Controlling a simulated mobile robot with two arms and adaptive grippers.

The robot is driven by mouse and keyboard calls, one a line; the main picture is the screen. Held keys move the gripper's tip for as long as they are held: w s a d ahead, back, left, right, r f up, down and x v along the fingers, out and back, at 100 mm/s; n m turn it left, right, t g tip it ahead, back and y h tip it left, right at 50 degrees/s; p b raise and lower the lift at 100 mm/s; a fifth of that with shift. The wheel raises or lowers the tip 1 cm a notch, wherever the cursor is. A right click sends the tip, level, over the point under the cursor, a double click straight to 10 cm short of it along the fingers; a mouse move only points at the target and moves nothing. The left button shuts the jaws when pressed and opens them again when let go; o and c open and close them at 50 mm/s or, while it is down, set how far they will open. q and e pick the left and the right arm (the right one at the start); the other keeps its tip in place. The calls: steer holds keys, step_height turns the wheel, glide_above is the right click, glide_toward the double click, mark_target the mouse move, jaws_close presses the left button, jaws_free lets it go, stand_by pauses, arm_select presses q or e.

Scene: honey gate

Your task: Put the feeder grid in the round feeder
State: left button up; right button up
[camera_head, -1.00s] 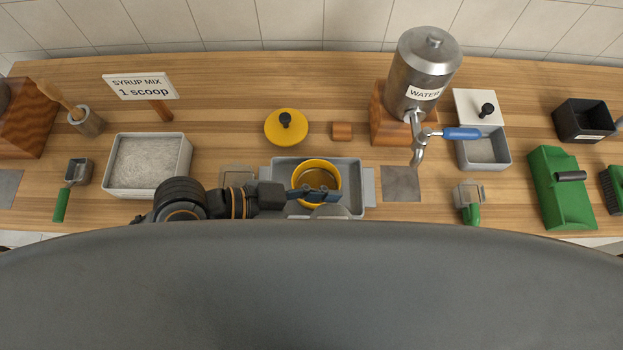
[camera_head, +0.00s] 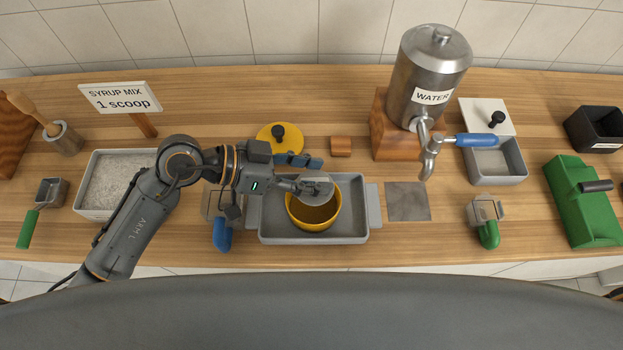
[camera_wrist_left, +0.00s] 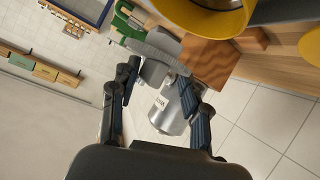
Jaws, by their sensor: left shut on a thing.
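The round feeder (camera_head: 337,205) is an open yellow tub standing in a grey tray (camera_head: 262,228) in the head view. Its yellow wall also shows at the top of the left wrist view (camera_wrist_left: 205,18). My left gripper (camera_head: 303,176) is shut on the feeder grid (camera_head: 318,184), a grey disc. The grid is over the back rim of the feeder and tilted; I cannot tell if it touches the rim. In the left wrist view the grid (camera_wrist_left: 155,44) sits between the fingertips (camera_wrist_left: 160,70). My right gripper is out of view.
A yellow lid (camera_head: 270,133) lies behind the feeder, by my gripper. A blue-handled scoop (camera_head: 222,236) is left of the tray. The water dispenser (camera_head: 425,70) stands behind right. A grey mat (camera_head: 408,201) lies clear right of the tray.

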arm_select(q)
step_height(320, 180, down, 4)
steer(key=shift+w+r, duration=0.15)
steer(key=shift+r, duration=0.1)
steer(key=shift+f, duration=0.15)
steer(key=shift+f+p, duration=0.35)
steer(key=o, duration=1)
steer(key=shift+o, duration=0.2)
